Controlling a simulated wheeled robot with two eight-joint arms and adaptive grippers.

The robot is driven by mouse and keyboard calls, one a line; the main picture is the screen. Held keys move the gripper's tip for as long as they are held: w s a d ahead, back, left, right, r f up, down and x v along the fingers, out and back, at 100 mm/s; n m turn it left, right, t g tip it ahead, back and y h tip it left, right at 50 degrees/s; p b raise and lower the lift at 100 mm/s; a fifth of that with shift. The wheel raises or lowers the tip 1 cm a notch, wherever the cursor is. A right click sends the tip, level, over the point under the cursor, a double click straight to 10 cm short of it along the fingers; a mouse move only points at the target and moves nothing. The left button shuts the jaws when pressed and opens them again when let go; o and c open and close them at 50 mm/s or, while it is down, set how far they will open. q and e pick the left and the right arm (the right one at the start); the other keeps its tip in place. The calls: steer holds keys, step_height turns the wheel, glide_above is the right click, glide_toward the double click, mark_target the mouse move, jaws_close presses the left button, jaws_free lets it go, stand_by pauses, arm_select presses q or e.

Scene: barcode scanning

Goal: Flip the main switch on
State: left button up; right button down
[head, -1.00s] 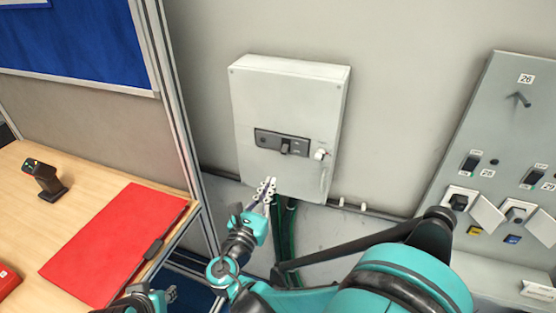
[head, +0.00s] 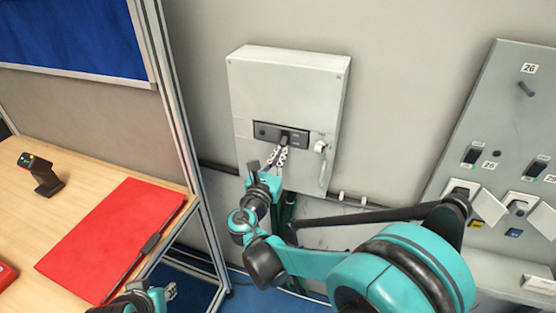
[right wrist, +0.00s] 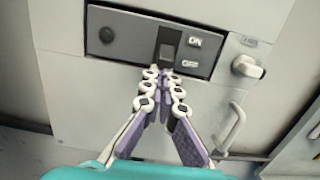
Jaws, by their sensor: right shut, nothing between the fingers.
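The grey switch box (head: 285,95) hangs on the wall in the head view. Its dark panel (head: 266,131) carries the main switch (head: 285,136), a dark lever. In the right wrist view the panel (right wrist: 128,43) shows the lever (right wrist: 168,52) beside labels ON above and OFF below. My right gripper (head: 281,152) is shut and empty, just below the lever. In the right wrist view its fingertips (right wrist: 158,72) meet at the lever's lower end; I cannot tell whether they touch it. My left gripper (head: 168,292) shows only partly at the bottom edge.
A white knob (head: 320,147) and a handle (head: 325,174) stick out at the box's right side. A panel with sockets (head: 510,110) stands at the right. A desk at the left holds a scanner (head: 42,175) and a red folder (head: 115,235).

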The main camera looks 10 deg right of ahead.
mark_target(282, 142)
stand_by(0.3)
steer(key=r+g+y+p, duration=0.1)
steer(key=p, duration=0.2)
steer(key=r+g+y+p, duration=0.1)
steer(key=g+p, duration=0.1)
steer(key=p, duration=0.2)
steer(key=s+r+g+y+p, duration=0.1)
steer(key=p, duration=0.3)
steer(key=shift+a+r+g, duration=0.25)
steer(key=shift+a+g, duration=0.05)
steer(key=shift+g, duration=0.1)
steer(key=shift+f+b, duration=0.3)
steer(key=shift+f, duration=0.2)
steer(key=shift+r, duration=0.1)
steer(key=shift+r+p, duration=0.65)
steer(key=shift+r, duration=0.05)
